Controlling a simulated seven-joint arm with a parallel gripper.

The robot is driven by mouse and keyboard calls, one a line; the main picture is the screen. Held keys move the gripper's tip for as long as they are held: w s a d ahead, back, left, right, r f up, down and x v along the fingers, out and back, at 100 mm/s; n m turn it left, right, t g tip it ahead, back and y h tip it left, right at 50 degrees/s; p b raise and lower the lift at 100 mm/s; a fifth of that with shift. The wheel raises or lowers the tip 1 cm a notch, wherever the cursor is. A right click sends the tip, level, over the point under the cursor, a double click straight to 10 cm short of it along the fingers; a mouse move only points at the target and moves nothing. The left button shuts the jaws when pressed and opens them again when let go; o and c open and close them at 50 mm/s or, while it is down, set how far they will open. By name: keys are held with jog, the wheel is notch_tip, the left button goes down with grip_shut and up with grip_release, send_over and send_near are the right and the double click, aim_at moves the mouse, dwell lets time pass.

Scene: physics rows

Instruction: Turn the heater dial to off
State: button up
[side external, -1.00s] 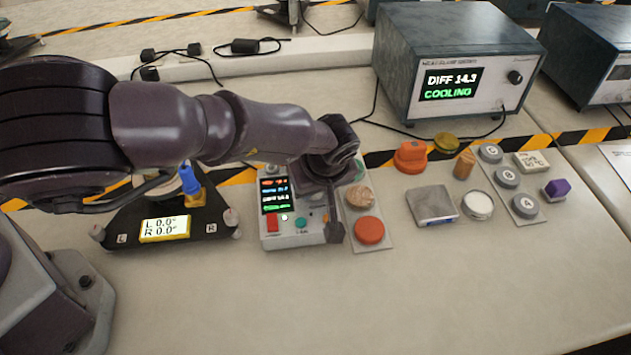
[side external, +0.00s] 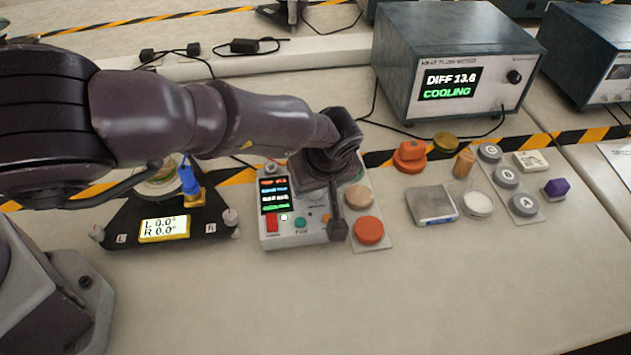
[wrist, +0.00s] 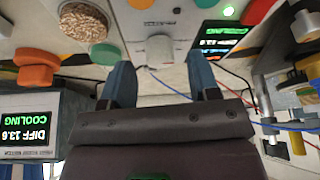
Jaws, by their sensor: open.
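A small grey control box (side external: 287,240) stands on the bench in the side view, with a lit display, a red switch and a teal button. My gripper (side external: 337,232) is over its right side and hides part of the panel. In the wrist view, a pale grey knob (wrist: 160,47), which looks like the heater dial, sits on the panel just beyond the gap of my gripper (wrist: 162,70). The two blue-grey fingers are apart with nothing between them. I cannot tell whether either finger touches the knob, nor read its setting.
A tray with round pads, including an orange one (side external: 369,230), stands just right of the box. A black triangular stand (side external: 118,240) is at left. The heat flow meter (side external: 455,70) at the back reads DIFF 13.6, COOLING. The front bench is clear.

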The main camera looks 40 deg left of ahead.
jog(key=v, duration=1.1)
jog(key=shift+d, duration=0.15)
jog(key=shift+s+r, duration=0.1)
jog(key=s+a+r+m+t+h, duration=0.1)
jog(key=s+a+r+m, duration=0.4)
jog(key=s+a+r, duration=0.4)
jog(key=s+a+r+m+t+h, duration=0.2)
jog(key=s+a+r+m, duration=0.4)
jog(key=a, duration=1)
jog(key=s+r, duration=0.3)
jog(key=s, duration=0.3)
jog(key=shift+s+h, duration=0.3)
jog(key=shift+s, duration=0.1)
